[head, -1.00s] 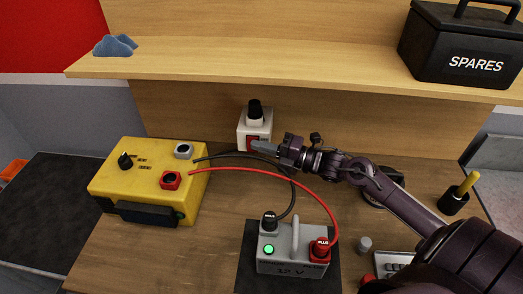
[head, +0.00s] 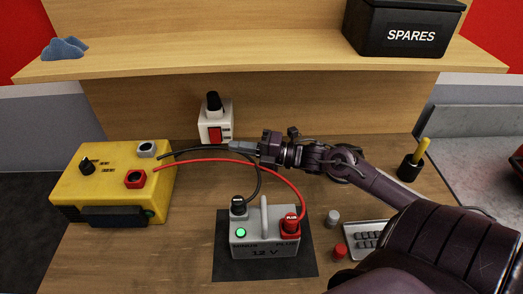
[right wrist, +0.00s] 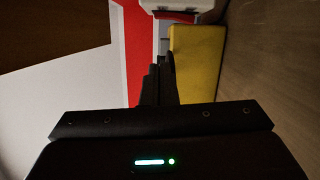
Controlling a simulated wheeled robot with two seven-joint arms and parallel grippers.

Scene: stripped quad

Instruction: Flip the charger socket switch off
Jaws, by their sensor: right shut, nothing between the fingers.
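The charger socket is a white box (head: 203,130) at the foot of the wooden back panel, with a black plug (head: 213,102) on top. Its red switch (head: 215,134) shows uncovered on the front; I cannot tell which way the rocker is tipped. My right gripper (head: 237,147) is shut and empty, its tips just right of and below the switch, seemingly apart from it. In the right wrist view the dark shut fingers (right wrist: 158,88) point toward the yellow charger (right wrist: 195,62). My left gripper is not in view.
The yellow charger's red lead (head: 262,164) and black lead run to a grey 12 V battery (head: 265,239) with a green lit lamp, below my right gripper. A shelf (head: 250,60) overhangs the bench, carrying a black SPARES box (head: 400,30) and a blue cloth (head: 65,48).

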